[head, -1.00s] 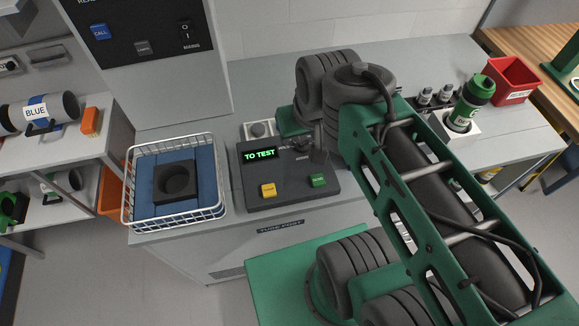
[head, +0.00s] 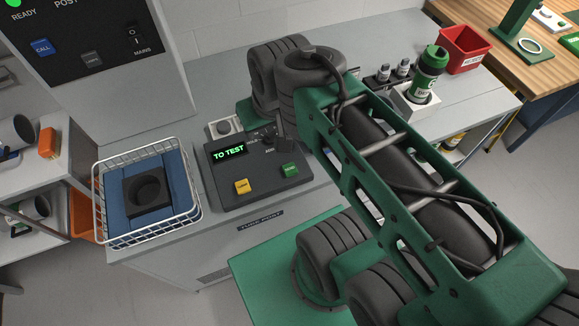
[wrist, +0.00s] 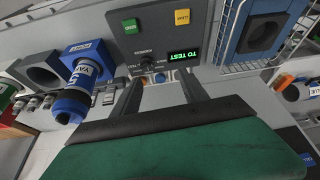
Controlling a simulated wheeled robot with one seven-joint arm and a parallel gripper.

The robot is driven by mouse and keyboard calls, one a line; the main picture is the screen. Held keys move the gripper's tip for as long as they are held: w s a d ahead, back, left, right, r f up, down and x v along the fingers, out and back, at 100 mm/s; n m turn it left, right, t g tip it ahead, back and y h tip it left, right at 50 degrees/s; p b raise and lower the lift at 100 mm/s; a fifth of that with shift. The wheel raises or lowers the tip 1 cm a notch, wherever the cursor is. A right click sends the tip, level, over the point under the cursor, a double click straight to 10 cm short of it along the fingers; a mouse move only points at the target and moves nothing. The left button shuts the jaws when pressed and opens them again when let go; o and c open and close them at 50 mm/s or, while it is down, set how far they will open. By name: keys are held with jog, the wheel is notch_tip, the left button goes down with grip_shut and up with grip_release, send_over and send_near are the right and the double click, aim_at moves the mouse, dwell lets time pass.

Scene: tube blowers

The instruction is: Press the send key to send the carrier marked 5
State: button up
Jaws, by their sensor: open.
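The control console (head: 262,173) shows "TO TEST" in green on its display (head: 229,151). It has a yellow key (head: 242,186) and a green key (head: 290,170) at its front; their lettering is too small to read. In the wrist view the green key (wrist: 130,25) and yellow key (wrist: 182,17) appear upside down, beyond a selector knob (wrist: 148,66). A blue carrier (wrist: 73,100) with a white label, perhaps bearing a 5, is at the left there. My gripper (wrist: 163,82) is open and empty, its two dark fingers apart at the console's rear edge. In the head view my arm mostly hides it.
A white wire basket (head: 150,240) with a blue lining and black block stands left of the console. A grey cabinet (head: 90,90) with switches rises behind. A green bottle (head: 428,75) and red bin (head: 466,48) are at the far right. Space before the keys is clear.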

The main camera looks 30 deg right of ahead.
jog(key=shift+c, duration=0.2)
grip_shut()
dwell(1.4)
